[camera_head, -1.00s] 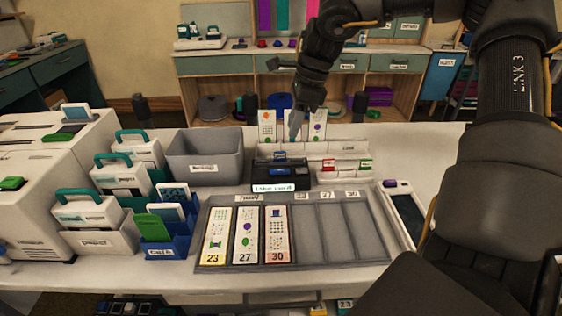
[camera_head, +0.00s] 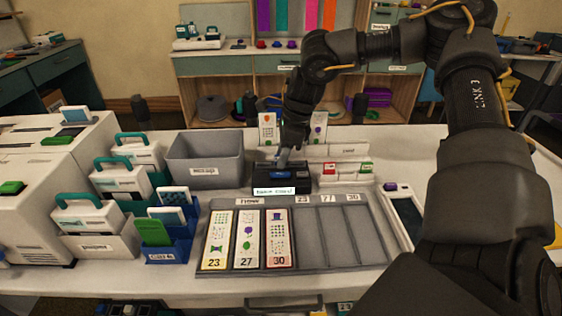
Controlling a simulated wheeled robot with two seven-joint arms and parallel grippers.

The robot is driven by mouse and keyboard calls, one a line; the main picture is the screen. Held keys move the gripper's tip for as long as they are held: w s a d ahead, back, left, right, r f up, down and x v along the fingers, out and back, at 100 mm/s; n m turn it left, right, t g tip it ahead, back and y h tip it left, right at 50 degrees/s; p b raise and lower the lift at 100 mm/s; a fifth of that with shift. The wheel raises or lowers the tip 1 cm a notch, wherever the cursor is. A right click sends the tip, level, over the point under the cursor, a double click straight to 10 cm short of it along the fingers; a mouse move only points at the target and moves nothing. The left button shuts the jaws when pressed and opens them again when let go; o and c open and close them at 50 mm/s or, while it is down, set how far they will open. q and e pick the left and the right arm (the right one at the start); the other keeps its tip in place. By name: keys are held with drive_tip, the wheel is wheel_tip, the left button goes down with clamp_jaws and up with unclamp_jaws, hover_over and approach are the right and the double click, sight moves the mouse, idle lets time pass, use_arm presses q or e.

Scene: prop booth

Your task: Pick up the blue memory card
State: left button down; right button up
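A small black reader box (camera_head: 262,182) with a white label stands behind the numbered card tray. A small blue piece, likely the blue memory card (camera_head: 286,174), shows at the top of the box, mostly hidden by my gripper. My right gripper (camera_head: 283,160) points down right over the box, its fingertips at or just above the blue piece. Whether its fingers are apart or closed on the piece is too small to tell. My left gripper is not in view.
A grey bin (camera_head: 205,152) stands left of the box. A white rack with red and green cards (camera_head: 345,172) stands close on its right. Upright picture cards (camera_head: 318,127) stand behind. The numbered tray (camera_head: 305,262) lies in front. The table's right side is mostly clear.

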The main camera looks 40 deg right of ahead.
drive_tip(key=shift+c, duration=0.3)
clamp_jaws()
drive_tip(key=shift+r, duration=0.1)
